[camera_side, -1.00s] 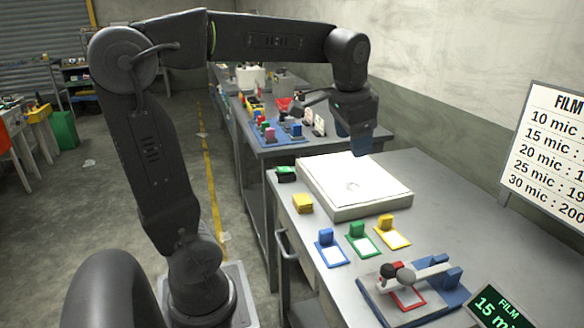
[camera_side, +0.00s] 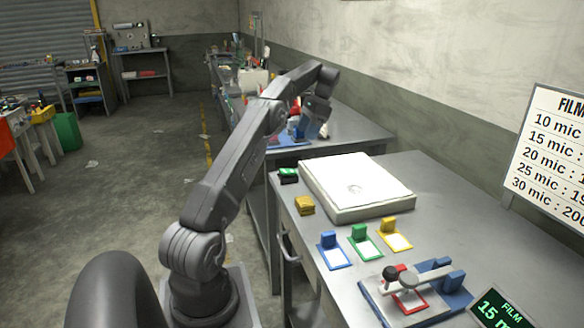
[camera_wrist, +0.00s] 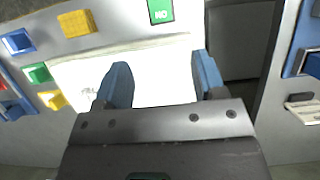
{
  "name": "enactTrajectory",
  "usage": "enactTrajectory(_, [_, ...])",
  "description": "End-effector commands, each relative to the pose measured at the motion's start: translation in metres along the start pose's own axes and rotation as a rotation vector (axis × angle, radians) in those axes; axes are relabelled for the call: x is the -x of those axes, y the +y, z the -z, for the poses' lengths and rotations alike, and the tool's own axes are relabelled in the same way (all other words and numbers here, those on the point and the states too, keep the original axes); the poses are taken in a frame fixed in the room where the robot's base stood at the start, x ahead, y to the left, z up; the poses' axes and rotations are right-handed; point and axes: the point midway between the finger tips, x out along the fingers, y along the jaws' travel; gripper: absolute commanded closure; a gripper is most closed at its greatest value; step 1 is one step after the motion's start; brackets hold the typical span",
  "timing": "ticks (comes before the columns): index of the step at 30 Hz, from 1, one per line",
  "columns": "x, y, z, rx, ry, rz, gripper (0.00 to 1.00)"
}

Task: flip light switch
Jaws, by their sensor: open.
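No wall-style light switch can be made out. A small green box with letters on its face (camera_wrist: 161,11), reading "NO" or an upside-down "ON", shows at the top of the wrist view. It appears as a green and black block (camera_side: 288,175) beside the far left corner of the white light panel (camera_side: 350,195) in the side view. My gripper (camera_side: 314,128) is over the far bench, beyond the panel. In the wrist view my gripper (camera_wrist: 160,72) is open and empty, with its blue fingers spread apart and the panel (camera_wrist: 150,65) behind them.
A yellow block (camera_side: 305,205) sits left of the panel. Blue (camera_side: 333,250), green (camera_side: 364,242) and yellow (camera_side: 394,235) tabbed frames stand in front. A lever device (camera_side: 415,295) and a display (camera_side: 500,308) are nearer. A gap (camera_wrist: 240,42) separates the benches.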

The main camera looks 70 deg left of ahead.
Motion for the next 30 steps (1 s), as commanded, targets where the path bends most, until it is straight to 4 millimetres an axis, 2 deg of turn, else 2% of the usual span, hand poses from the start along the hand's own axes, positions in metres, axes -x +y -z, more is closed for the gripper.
enactTrajectory(5, [-0.009,-0.001,-0.001,0.001,-0.002,-0.001,0.36])
enactTrajectory(10, [-0.027,0.000,-0.001,0.001,-0.001,-0.001,0.36])
enactTrajectory(24, [-0.112,0.000,-0.001,0.003,-0.001,-0.001,0.36])
enactTrajectory(30, [-0.133,0.000,0.000,0.003,0.000,0.001,0.36])
